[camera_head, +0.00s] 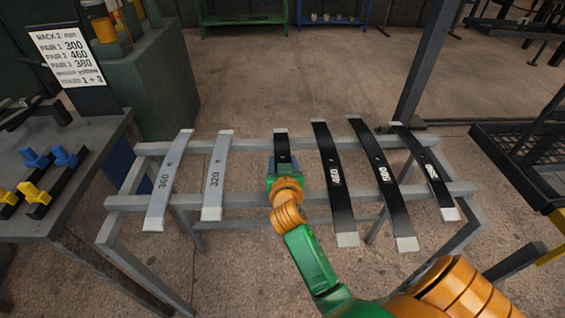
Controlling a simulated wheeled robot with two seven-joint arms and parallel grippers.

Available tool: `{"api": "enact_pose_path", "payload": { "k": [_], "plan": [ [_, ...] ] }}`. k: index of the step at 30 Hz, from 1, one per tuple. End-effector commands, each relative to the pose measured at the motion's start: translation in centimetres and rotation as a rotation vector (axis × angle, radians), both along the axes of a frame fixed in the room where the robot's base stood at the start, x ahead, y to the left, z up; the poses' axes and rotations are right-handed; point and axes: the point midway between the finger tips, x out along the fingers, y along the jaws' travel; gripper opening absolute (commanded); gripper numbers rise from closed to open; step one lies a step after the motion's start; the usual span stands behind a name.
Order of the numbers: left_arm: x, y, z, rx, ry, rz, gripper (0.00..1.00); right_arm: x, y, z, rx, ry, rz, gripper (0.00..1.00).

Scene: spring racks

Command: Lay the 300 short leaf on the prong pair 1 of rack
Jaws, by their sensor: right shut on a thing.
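A short black leaf (282,146) with a pale tip lies in the middle of the grey trestle frame. My right gripper (284,167) is shut on it from above. The gripper and wrist cover its near part, and no number on it shows. The rack (42,197) is on the table at the left, with blue prongs (66,157) and yellow prongs (35,193). Its prongs in view are bare. The sign (68,57) above it reads pair 1 300, pair 2 460, pair 3 380. My left gripper is out of view.
Grey leaves marked 360 (168,180) and 320 (215,176) lie left of the held leaf. Longer black leaves, one marked 460 (334,182), lie close on its right. The frame's rails (255,201) run across. A post (428,65) stands behind and a mesh shelf (520,150) stands right.

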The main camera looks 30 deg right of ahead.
Motion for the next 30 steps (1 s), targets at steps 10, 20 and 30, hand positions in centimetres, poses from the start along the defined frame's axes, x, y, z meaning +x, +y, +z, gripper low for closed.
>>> {"api": "enact_pose_path", "payload": {
  "k": [10,20,30],
  "plan": [
    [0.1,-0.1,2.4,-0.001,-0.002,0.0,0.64,-3.0,-1.7,7.2,-0.006,-0.014,-0.001,0.0],
    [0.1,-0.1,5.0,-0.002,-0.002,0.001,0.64,-10.6,-5.6,12.2,-0.01,-0.005,0.001,0.0],
    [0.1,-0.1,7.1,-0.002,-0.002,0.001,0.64,-12.3,-6.6,12.6,-0.005,-0.011,0.002,0.0]
  ]
}}
